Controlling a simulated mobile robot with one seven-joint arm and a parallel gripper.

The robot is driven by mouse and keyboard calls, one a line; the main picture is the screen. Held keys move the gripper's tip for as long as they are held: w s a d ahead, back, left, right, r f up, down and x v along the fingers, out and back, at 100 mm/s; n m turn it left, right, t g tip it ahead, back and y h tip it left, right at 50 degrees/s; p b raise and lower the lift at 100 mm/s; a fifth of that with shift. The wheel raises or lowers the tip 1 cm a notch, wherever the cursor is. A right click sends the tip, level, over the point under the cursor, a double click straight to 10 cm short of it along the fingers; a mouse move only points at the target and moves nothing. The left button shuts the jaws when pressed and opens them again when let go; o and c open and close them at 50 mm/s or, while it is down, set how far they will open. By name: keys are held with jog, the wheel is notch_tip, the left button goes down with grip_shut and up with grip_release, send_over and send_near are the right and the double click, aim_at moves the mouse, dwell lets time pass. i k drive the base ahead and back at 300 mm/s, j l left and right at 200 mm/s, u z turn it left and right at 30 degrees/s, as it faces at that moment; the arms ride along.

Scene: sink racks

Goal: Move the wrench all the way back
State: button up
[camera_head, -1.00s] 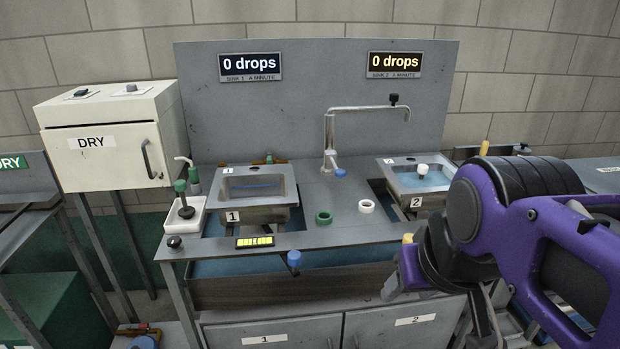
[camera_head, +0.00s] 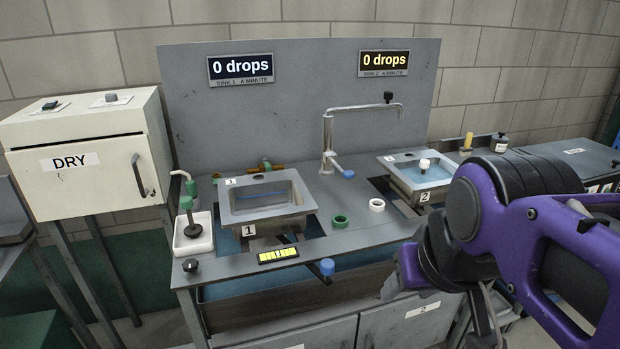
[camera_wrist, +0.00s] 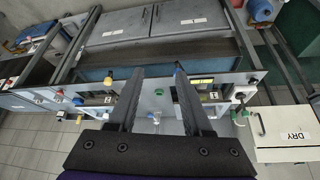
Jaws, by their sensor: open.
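I cannot make out a wrench for certain in either current view. My gripper (camera_wrist: 158,72) is open in the wrist view, with its two dark fingers apart and nothing between them. It hangs in front of the sink bench, and the wrist view shows the bench upside down. In the head view my purple arm covers the right front of the bench and part of the cabinet below it.
The bench holds sink 1 (camera_head: 262,218), sink 2 (camera_head: 398,186), a tall faucet (camera_head: 328,140), a green ring (camera_head: 340,221) and a white ring (camera_head: 377,205). A blue knob (camera_head: 327,267) sticks out in front. A DRY cabinet (camera_head: 70,165) stands left.

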aim_at(327, 269)
jog(key=j+z, duration=0.25)
jog(key=j, duration=0.4)
jog(key=k+j+z, duration=0.15)
jog(key=j+z, duration=0.15)
jog(key=j, duration=0.3)
jog(key=i+l, duration=0.15)
jog(key=l+u, duration=0.05)
